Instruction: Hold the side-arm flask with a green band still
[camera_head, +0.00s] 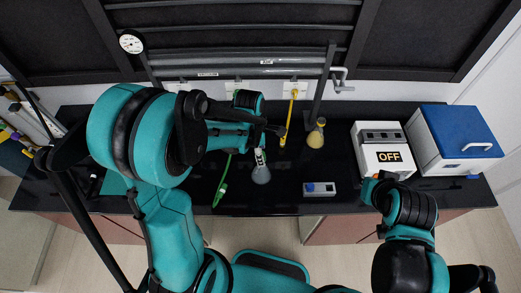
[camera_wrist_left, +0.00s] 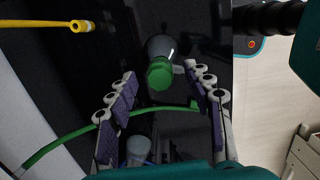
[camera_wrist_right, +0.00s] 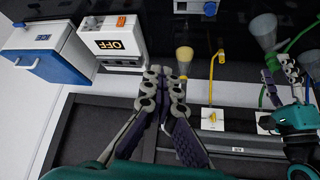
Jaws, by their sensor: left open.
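The side-arm flask with a green band (camera_wrist_left: 162,50) stands on the black bench and also shows in the head view (camera_head: 261,174). In the left wrist view its green top faces the camera, between the fingertips of my left gripper (camera_wrist_left: 160,78). My left gripper is open, with a finger on each side; I cannot tell whether either touches the flask. A green hose (camera_wrist_left: 62,143) crosses the view behind the fingers. My right gripper (camera_wrist_right: 162,72) is empty, its fingertips together, well away from the green-banded flask (camera_wrist_right: 264,30).
A flask with yellow (camera_head: 316,137) stands to the right, near a yellow hose (camera_head: 288,118). A small grey device (camera_head: 319,189) lies near the front edge. A white box marked OFF (camera_head: 384,160) and a blue-lidded box (camera_head: 458,130) stand at the right. Rails (camera_head: 240,72) run along the back.

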